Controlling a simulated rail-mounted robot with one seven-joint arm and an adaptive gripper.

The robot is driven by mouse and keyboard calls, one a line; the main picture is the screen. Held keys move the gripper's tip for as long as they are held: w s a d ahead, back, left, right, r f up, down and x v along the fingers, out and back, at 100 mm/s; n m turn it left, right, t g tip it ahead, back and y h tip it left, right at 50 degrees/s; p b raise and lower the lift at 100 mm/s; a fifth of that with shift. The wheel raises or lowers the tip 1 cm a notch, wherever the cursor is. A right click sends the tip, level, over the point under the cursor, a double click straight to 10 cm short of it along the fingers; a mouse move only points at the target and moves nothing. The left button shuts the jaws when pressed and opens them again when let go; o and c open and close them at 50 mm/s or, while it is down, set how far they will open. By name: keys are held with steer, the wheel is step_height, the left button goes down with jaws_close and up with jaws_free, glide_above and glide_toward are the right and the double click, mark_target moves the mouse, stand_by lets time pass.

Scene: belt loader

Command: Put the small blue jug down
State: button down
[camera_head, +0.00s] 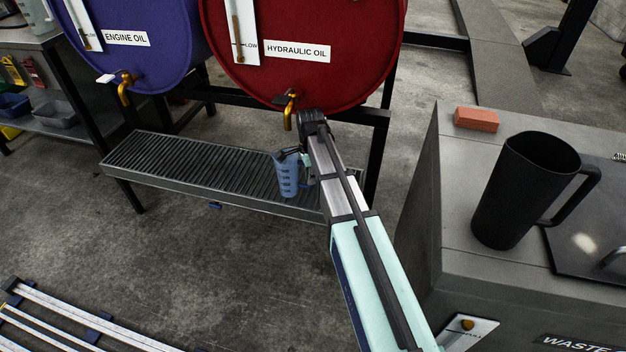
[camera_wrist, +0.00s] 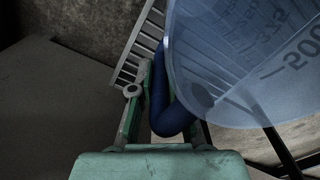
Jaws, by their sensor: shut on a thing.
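The small blue jug (camera_head: 287,175) is translucent, with volume markings on its side. In the head view it appears upright at the grated drip tray (camera_head: 190,163), below the hydraulic oil drum's tap (camera_head: 288,112). I cannot tell whether its base touches the grate. My gripper (camera_head: 305,163) is at the jug's right side. In the wrist view the jug (camera_wrist: 250,65) fills the upper right, and its dark blue handle (camera_wrist: 170,112) lies between the fingers of my gripper (camera_wrist: 165,105), which is shut on it. My arm partly hides the tray's right end.
The red hydraulic oil drum (camera_head: 300,45) and blue engine oil drum (camera_head: 135,50) stand on a dark frame above the tray. At right, a grey cabinet (camera_head: 465,265) carries a large black jug (camera_head: 515,195) and an orange brick (camera_head: 476,119). The tray's left and middle are clear.

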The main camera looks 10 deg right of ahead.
steer(key=shift+w+d+f+b, duration=0.4)
steer(key=shift+w+f+b, duration=0.1)
steer(key=shift+w+f, duration=0.35)
steer(key=shift+w+d+f+b, duration=0.35)
steer(key=shift+w+f+b, duration=0.15)
steer(key=shift+w+f, duration=0.3)
steer(key=shift+s+f, duration=0.15)
steer(key=shift+f, duration=0.05)
steer(key=c, duration=1.2)
jaws_free()
steer(key=shift+o, duration=0.2)
step_height(320, 180, up, 12)
steer(key=p, duration=0.4)
steer(key=shift+r, duration=0.1)
